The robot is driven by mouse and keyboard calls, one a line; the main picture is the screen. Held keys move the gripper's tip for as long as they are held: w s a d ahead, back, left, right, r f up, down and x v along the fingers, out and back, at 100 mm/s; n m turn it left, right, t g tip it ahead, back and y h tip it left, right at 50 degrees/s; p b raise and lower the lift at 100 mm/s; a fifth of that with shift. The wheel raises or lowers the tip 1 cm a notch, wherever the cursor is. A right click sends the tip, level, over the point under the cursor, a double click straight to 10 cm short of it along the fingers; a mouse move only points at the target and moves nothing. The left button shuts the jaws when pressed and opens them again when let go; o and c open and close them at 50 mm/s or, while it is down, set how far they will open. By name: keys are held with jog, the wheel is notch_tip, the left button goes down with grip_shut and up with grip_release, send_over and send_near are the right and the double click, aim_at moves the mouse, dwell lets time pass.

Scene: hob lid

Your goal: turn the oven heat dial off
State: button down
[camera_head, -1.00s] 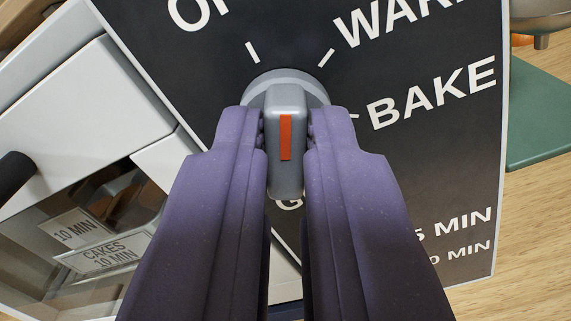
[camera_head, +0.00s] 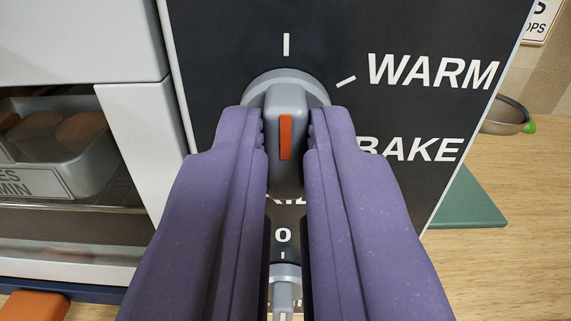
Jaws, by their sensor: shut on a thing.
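The heat dial (camera_head: 284,84) is a grey round knob with a raised grip bar and an orange-red mark, on a black panel (camera_head: 230,40). My gripper (camera_head: 286,135) is shut on the dial's grip bar, one purple finger on each side. The bar points up the picture, about in line with the white tick straight above the dial; that tick's label is out of view. The WARM tick lies to the upper right. BAKE shows at the right, partly covered by my right finger. A lower label is mostly hidden.
A second grey dial (camera_head: 285,275) with a "0" above it sits below, between my fingers. The white oven front (camera_head: 80,40) with a tray (camera_head: 75,165) behind its window is at left. A green board (camera_head: 465,205) and a pan (camera_head: 507,118) are on the wooden surface at right.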

jog(key=shift+f, duration=0.15)
jog(key=c, duration=1.2)
grip_release()
jog(key=shift+o, duration=0.2)
jog(key=s+p, duration=0.1)
jog(key=s, duration=0.7)
jog(key=shift+d+p, duration=0.15)
jog(key=shift+p, duration=0.2)
jog(key=shift+w, duration=0.1)
